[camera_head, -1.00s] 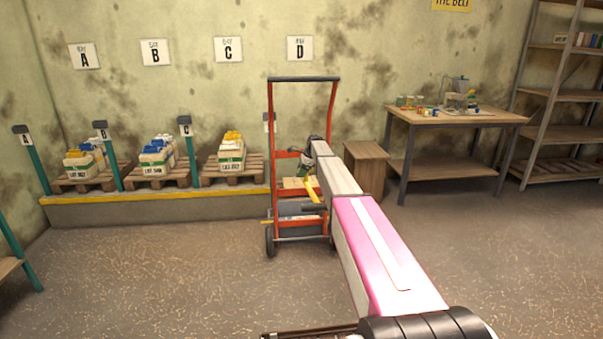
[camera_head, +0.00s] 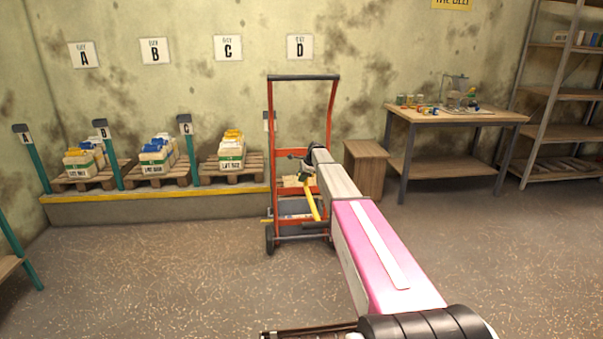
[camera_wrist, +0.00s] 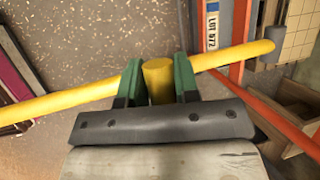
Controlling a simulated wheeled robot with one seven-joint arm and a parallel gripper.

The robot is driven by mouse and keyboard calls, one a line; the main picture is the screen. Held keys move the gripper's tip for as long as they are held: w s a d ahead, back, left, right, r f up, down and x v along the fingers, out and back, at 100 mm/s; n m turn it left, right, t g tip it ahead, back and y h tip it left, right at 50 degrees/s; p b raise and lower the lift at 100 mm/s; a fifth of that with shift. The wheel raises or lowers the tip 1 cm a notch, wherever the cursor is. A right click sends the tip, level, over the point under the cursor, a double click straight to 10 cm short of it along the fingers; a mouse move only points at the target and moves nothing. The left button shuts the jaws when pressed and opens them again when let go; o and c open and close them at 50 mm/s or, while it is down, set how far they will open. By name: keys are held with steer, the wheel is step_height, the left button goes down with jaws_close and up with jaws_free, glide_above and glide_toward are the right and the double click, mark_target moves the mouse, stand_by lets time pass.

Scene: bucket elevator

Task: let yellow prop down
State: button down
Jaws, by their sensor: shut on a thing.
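The yellow prop (camera_wrist: 85,97) is a long bar running slantwise across the wrist view, with a grey tip at its right end. A short yellow stub (camera_wrist: 158,80) stands at its middle, between the green fingertips. My gripper (camera_wrist: 158,88) is shut on this stub. In the head view the prop (camera_head: 312,204) slants down to the right at the orange hand truck (camera_head: 270,130). My gripper (camera_head: 303,181) is partly hidden by my arm there. I cannot tell whether the prop's lower end touches anything.
A wooden cabinet (camera_head: 367,170) and workbench (camera_head: 450,118) stand right.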

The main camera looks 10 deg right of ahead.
steer(key=w+f+t, duration=0.2)
steer(key=f, duration=1)
steer(key=w+f+n+t, duration=0.1)
steer(key=w+f+t, duration=0.1)
steer(key=f, duration=1.1)
steer(key=shift+w+t, duration=0.35)
steer(key=shift+t, duration=0.45)
steer(key=shift+d+f, duration=0.15)
steer(key=c, duration=0.9)
jaws_free()
steer(key=shift+w, duration=0.1)
